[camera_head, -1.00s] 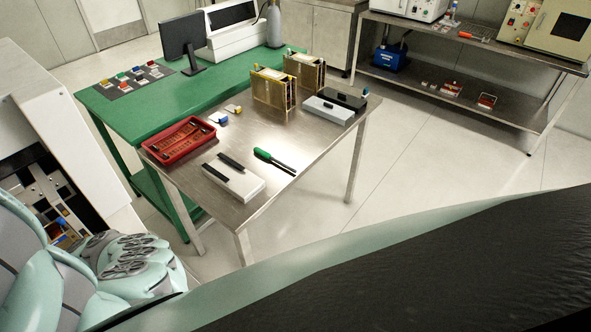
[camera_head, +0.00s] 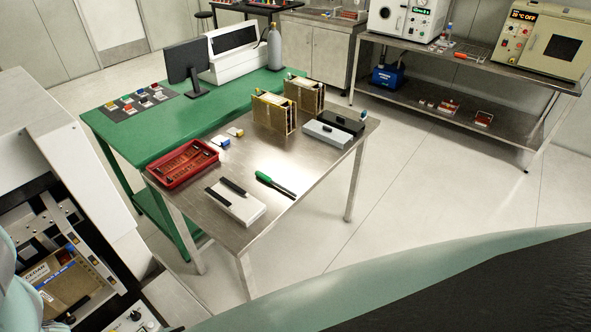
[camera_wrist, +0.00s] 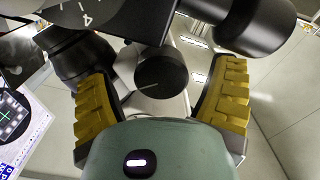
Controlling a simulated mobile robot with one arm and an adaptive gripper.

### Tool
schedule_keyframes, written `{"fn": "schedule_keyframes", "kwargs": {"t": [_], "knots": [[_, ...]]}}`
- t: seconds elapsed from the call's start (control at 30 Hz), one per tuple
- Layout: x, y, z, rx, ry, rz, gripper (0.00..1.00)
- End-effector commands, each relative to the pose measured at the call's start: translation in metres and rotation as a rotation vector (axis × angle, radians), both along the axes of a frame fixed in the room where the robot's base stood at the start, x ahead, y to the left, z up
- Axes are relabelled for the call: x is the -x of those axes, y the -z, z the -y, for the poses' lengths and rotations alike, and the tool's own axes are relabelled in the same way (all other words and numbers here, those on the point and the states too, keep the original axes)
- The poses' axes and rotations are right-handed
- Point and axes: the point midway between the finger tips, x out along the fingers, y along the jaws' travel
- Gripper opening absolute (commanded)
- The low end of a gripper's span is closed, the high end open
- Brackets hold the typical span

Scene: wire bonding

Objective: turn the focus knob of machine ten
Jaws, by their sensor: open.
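In the wrist view a round black knob (camera_wrist: 162,74) with a pale line on its face sits on a grey machine body. My gripper (camera_wrist: 166,84) is open, with one yellow ribbed finger on each side of the knob. Gaps show between both fingers and the knob, so I see no contact. Its depth relative to the fingertips is hard to tell. In the head view a machine (camera_head: 62,270) with a white housing stands at the lower left, partly behind my arm. I cannot read a machine number. My gripper is not visible in the head view.
A black cylindrical part (camera_wrist: 255,25) is close above the right finger, and a dark numbered dial (camera_wrist: 75,14) is above the left. A screen with a green cross (camera_wrist: 10,115) is at left. A steel table (camera_head: 290,205) stands beside the machine; floor to its right is clear.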

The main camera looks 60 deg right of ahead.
Motion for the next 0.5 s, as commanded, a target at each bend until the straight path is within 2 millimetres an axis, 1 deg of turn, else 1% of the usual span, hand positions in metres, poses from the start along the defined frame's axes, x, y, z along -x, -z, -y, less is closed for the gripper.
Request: {"fn": "schedule_keyframes", "kwargs": {"t": [0.13, 0.43, 0.5], "knots": [[0.001, 0.0008, -0.0043, 0.002, -0.002, -0.003, 0.84], [0.001, 0.0007, -0.0048, 0.001, -0.003, -0.002, 0.84], [0.001, 0.0005, -0.0048, 0.001, -0.003, -0.002, 0.77]]}}
